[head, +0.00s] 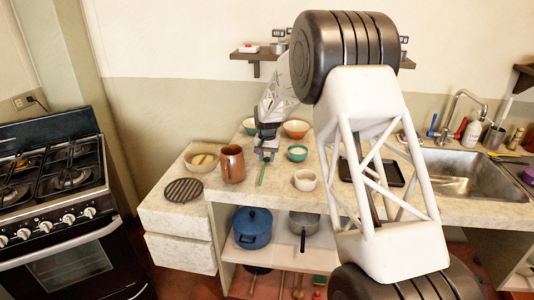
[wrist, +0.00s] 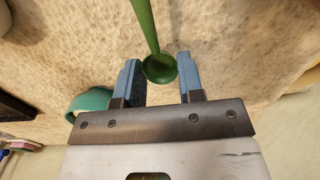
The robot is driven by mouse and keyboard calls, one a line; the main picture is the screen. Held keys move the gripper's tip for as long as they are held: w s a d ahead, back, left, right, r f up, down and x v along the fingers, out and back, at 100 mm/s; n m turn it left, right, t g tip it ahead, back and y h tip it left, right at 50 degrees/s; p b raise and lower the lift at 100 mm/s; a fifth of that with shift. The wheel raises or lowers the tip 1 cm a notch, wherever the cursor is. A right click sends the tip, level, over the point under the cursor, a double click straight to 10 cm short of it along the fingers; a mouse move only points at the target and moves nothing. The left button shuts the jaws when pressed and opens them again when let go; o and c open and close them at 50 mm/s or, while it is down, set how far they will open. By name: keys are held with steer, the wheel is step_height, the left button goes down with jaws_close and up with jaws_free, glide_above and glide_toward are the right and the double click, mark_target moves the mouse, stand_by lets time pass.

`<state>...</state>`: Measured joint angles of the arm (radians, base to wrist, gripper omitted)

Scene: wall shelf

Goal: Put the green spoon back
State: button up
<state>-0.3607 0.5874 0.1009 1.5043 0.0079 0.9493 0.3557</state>
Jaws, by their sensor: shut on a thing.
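The green spoon (wrist: 147,25) is held by its round bowl end between the blue-grey fingers of my gripper (wrist: 160,80). Its handle points away from the gripper in the wrist view. In the head view the spoon (head: 262,175) hangs down below my gripper (head: 266,153), over the counter between the brown jug and a white cup. I cannot tell whether its lower end touches the counter. My upper arm hides part of the wall shelf (head: 258,56).
The counter (head: 277,200) carries a brown jug (head: 232,165), a beige bowl (head: 203,157), a black round trivet (head: 184,190), a white cup (head: 305,180), a green bowl (head: 297,153) and an orange bowl (head: 296,129) near the gripper. A sink (head: 460,175) is at right.

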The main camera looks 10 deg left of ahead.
steer(key=shift+f, duration=0.65)
steer(key=shift+f, duration=0.75)
stand_by(0.4)
steer(key=o, duration=1.1)
steer(key=shift+c, duration=0.2)
steer(key=shift+r, duration=0.2)
steer(key=shift+r, duration=3.75)
steer(key=shift+d+r, duration=0.1)
